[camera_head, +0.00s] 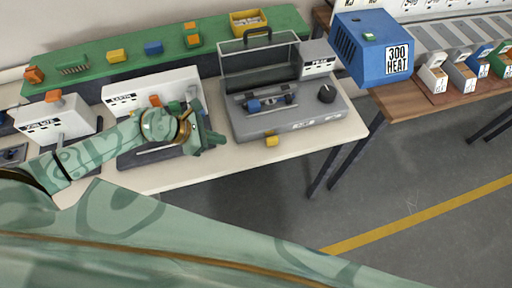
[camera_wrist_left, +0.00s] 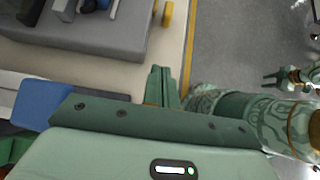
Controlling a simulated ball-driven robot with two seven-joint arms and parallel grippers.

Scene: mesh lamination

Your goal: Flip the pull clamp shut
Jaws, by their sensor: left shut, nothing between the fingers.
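My left gripper (camera_head: 208,142) is shut and empty, at the right end of the middle station (camera_head: 150,92) on the cream bench. This station is a white block with a dark base, an orange part and a grey upright part (camera_head: 192,93) just behind my gripper. I cannot make out for certain which part is the pull clamp; my wrist hides part of the station. In the left wrist view the shut fingers (camera_wrist_left: 160,85) point toward the grey machine, over the bench edge. My right gripper (camera_wrist_left: 272,79) shows small at the right, over the floor, away from the bench.
The grey machine (camera_head: 290,120) with a clear cover and black knob stands right of my gripper. Another white station (camera_head: 55,118) stands left. A green shelf (camera_head: 90,75) with small blocks runs behind. A blue heat box (camera_head: 372,48) is at the upper right. The floor in front is clear.

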